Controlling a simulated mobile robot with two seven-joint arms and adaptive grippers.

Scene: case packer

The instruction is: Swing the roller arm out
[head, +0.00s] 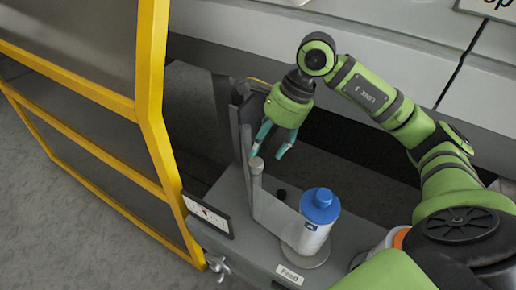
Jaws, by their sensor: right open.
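A grey upright post with a rounded top (256,167), which looks like part of the roller arm, stands on the grey machine deck (236,190). My right gripper (268,153) points down from above, just behind and above the post top. Its teal fingers are apart with nothing between them. One fingertip overlaps the post top in the picture; I cannot tell whether they touch. My left gripper is out of view.
A yellow-framed guard panel (155,120) stands at the left. A dark upright plate (238,115) is close to the left of my right gripper. A "Feed" label (289,274) and a wing-shaped metal knob (217,266) are at the deck's front. A dark recess lies behind.

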